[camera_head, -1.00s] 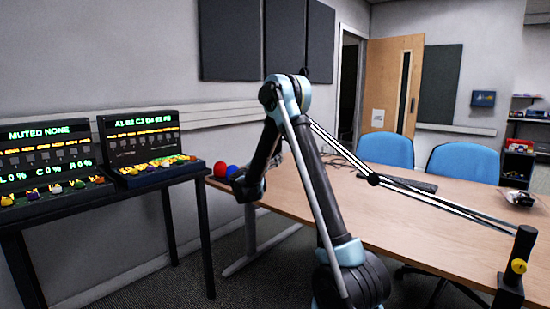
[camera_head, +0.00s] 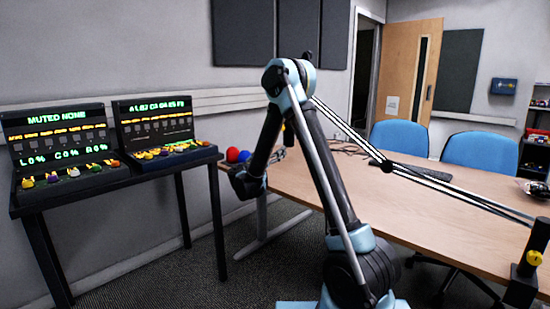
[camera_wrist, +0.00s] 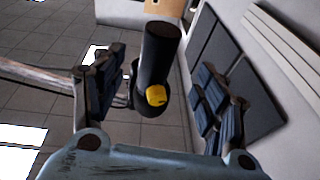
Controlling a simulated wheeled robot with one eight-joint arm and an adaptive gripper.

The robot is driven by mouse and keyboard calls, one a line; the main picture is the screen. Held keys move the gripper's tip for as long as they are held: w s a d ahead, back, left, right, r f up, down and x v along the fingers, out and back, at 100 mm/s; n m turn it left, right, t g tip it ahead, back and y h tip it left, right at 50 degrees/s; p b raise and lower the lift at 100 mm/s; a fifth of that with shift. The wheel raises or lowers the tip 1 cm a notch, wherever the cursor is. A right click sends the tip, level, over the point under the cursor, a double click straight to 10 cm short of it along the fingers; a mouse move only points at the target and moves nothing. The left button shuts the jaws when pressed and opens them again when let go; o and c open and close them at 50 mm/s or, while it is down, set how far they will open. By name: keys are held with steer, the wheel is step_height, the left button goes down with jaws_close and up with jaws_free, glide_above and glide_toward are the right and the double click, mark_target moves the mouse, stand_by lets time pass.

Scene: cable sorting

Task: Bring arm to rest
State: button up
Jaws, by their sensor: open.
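My arm stands folded in the middle of the head view, with its elbow high and its forearm bent down toward the table's left end. My gripper (camera_wrist: 160,80) shows in the wrist view with its two dark padded fingers spread apart. A dark cylinder (camera_wrist: 160,48) with a yellow knob (camera_wrist: 156,95) appears in the space between the fingers. I see no finger closed on it, and its distance is hard to judge. In the head view the gripper is small and mostly hidden behind my forearm.
A wooden table (camera_head: 440,235) fills the right, with a jointed boom (camera_head: 388,167) clamped at its near right edge. Red and blue balls (camera_head: 238,155) sit at its left end. Two consoles (camera_head: 62,150) stand on a black table (camera_head: 118,186) at left. Blue chairs (camera_head: 400,137) stand behind.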

steer(key=s+d+r+n+g+y, duration=0.1)
steer(key=s+d+g, duration=0.2)
steer(key=d, duration=0.5)
steer(key=s+d+r+g, duration=0.1)
steer(key=s+d+g, duration=0.15)
steer(key=d, duration=0.45)
steer(key=s+d+f+n+g+y, duration=0.25)
steer(key=s+d+g, duration=0.25)
steer(key=s+d, duration=0.7)
steer(key=s+f+n+g+y, duration=0.1)
steer(key=s+f+y, duration=0.15)
steer(key=s, duration=0.65)
steer(key=s+f+n+g+y, duration=0.15)
steer(key=s+f, duration=0.25)
steer(key=s, duration=0.5)
steer(key=s+a+f+n+y, duration=0.1)
steer(key=s+a+f+y, duration=0.1)
steer(key=s, duration=0.5)
steer(key=s+a+f+g+y, duration=0.1)
steer(key=s+a+f+y, duration=0.2)
steer(key=s, duration=0.4)
step_height(320, 180, down, 2)
steer(key=shift+s+a+f+n, duration=0.1)
steer(key=shift+s+a+n, duration=0.1)
steer(key=shift+a+n, duration=0.25)
steer(key=shift+y, duration=0.25)
